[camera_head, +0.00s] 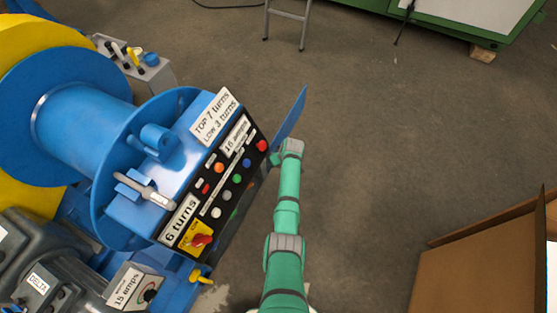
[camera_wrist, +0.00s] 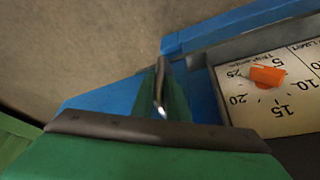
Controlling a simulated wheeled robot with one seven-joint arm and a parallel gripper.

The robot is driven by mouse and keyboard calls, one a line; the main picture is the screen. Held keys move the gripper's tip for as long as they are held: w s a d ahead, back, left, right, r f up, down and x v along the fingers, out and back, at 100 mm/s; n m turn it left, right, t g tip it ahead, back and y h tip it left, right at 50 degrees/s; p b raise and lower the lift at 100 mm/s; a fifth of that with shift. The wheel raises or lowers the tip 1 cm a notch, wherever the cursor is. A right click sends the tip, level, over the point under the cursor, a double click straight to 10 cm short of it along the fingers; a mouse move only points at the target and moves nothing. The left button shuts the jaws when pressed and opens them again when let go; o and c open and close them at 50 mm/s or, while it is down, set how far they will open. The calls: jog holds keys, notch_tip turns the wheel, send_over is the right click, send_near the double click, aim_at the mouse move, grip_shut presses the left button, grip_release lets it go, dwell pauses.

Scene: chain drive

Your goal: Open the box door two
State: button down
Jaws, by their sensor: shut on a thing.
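The blue box door (camera_head: 291,116) stands out from the right side of the blue control box (camera_head: 187,150), at an angle to it, so it is at least partly open. In the wrist view, a blue panel (camera_wrist: 105,94) that looks like this door lies at left. Beside it, an opening shows a white dial plate (camera_wrist: 250,108) with an orange knob (camera_wrist: 268,75). My gripper (camera_wrist: 163,98) is shut on a thin metal door handle (camera_wrist: 160,76). In the head view my arm reaches to the door's lower end, and the fingertips are mostly hidden there.
The control panel's buttons (camera_head: 227,195) face right, close to my arm. A blue reel (camera_head: 85,118) and a grey motor (camera_head: 50,265) stand at left. A cardboard box (camera_head: 480,265) is at lower right. The floor (camera_head: 390,150) between is clear.

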jog(key=c, duration=1.8)
grip_release()
jog(key=shift+a, duration=0.15)
jog(key=shift+o, duration=0.2)
jog(key=shift+s+d+r, duration=0.2)
jog(key=shift+r, duration=0.35)
jog(key=v, duration=0.9)
jog(key=shift+r, duration=0.3)
jog(key=shift+s, duration=0.15)
